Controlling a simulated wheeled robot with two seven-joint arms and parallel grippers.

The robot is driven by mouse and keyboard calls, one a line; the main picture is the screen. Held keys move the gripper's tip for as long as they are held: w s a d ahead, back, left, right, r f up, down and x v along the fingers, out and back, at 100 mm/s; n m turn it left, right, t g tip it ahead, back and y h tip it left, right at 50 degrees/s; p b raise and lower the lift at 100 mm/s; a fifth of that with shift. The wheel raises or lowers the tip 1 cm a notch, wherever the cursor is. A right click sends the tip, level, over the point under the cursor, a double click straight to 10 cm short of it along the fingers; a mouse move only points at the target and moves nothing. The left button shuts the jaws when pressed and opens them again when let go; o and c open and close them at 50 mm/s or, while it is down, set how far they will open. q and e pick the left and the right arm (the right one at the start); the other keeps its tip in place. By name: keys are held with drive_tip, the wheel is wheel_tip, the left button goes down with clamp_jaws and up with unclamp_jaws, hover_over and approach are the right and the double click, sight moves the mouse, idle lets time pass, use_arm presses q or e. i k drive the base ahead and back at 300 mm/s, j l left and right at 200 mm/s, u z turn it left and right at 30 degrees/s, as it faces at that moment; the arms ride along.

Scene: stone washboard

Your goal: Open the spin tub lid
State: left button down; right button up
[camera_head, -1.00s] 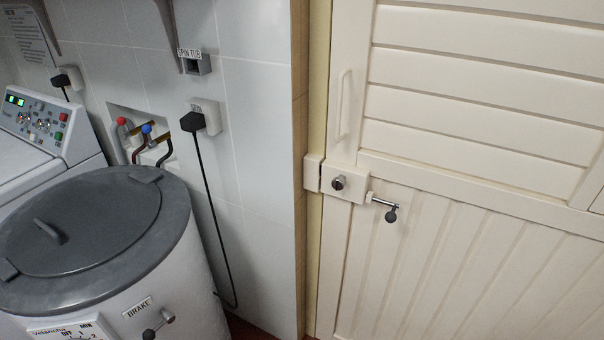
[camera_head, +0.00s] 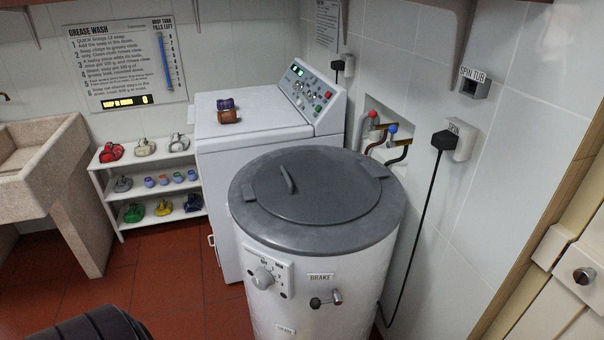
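The spin tub (camera_head: 310,290) is a white cylinder in the middle of the head view. Its grey round lid (camera_head: 320,199) lies flat and closed on a grey top rim, with a small raised bar handle (camera_head: 287,179) left of centre. On the tub's front are a control panel with a dial (camera_head: 262,278) and a lever (camera_head: 326,300) under a BRAKE label. A dark rounded shape at the bottom left edge may be part of my own body. Neither gripper shows.
A white washing machine (camera_head: 255,142) stands behind the tub at left. A shelf with small coloured items (camera_head: 150,180) and a stone sink (camera_head: 45,165) are further left. A black cable (camera_head: 425,215) hangs on the right wall. The cream door (camera_head: 575,290) is at right. Red floor shows at left.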

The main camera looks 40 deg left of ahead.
sight(311, 187)
drive_tip(key=u, duration=1.15)
drive_tip(key=j, duration=0.1)
